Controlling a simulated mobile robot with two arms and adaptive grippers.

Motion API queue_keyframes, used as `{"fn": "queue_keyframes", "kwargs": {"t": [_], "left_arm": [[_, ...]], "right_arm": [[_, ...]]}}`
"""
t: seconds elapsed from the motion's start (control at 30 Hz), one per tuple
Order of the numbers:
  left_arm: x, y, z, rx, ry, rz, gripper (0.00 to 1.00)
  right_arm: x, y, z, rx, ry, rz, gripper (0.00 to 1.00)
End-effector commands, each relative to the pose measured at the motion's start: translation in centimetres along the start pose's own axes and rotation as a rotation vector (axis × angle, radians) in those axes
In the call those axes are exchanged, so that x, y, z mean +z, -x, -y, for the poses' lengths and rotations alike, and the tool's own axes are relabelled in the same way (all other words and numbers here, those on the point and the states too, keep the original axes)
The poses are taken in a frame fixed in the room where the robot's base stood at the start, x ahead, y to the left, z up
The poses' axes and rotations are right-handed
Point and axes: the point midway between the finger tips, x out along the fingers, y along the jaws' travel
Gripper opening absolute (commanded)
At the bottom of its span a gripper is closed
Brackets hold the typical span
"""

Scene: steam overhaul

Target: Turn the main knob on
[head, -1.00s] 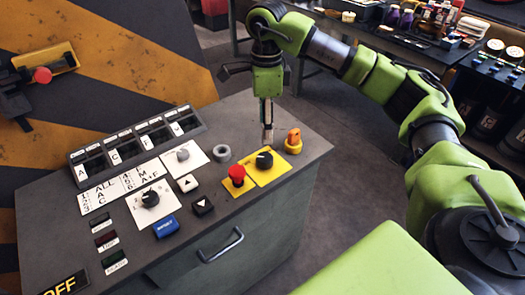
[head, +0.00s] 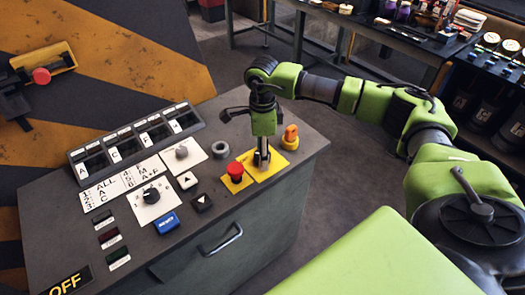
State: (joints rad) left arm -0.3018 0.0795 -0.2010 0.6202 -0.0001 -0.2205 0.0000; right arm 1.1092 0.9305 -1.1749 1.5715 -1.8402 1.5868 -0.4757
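The control console (head: 265,210) carries several knobs and buttons. A yellow plate (head: 279,164) near its right end bears a red mushroom button (head: 235,171) on its left part and a black knob on its right part. My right gripper (head: 262,158) points straight down over the black knob, which its fingers largely hide. Whether the fingers touch the knob or are closed on it I cannot tell. Another black knob (head: 151,196) sits on a white plate, and a grey knob (head: 182,152) on another. Which one is labelled main is not readable. My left gripper is not in view.
An orange knob (head: 290,136) stands close to the right of my gripper. A grey ring (head: 220,149) lies behind the red button. A yellow OFF sign (head: 70,281) shows at lower left. Cluttered benches (head: 400,35) stand behind my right arm.

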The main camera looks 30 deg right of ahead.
Motion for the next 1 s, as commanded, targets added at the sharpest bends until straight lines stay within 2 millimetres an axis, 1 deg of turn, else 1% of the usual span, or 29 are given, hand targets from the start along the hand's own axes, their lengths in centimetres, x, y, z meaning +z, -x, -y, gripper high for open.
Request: {"fn": "queue_keyframes", "kwargs": {"t": [0.03,0.07,0.1,0.13,0.37,0.57,0.77,1.0], "left_arm": [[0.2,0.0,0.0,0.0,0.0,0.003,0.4],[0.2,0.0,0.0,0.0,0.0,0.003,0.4],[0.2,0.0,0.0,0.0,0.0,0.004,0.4],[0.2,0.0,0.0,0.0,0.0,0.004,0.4],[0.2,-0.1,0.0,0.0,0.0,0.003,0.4],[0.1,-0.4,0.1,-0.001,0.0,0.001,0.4],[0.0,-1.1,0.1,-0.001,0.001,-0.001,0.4],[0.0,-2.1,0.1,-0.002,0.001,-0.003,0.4]], "right_arm": [[0.0,0.0,0.0,0.0,0.0,0.0,0.38],[0.0,0.0,0.0,0.0,0.0,0.0,0.3],[0.0,0.0,0.0,0.0,0.0,0.0,0.2],[0.0,0.0,0.0,0.0,0.0,0.0,0.12],[0.0,0.0,0.0,0.0,-0.005,0.0,0.12],[0.0,-0.1,0.0,0.0,-0.055,0.001,0.12],[0.0,-0.1,0.0,0.0,-0.177,0.001,0.12],[0.0,-0.2,0.0,0.0,-0.393,0.001,0.12]]}}
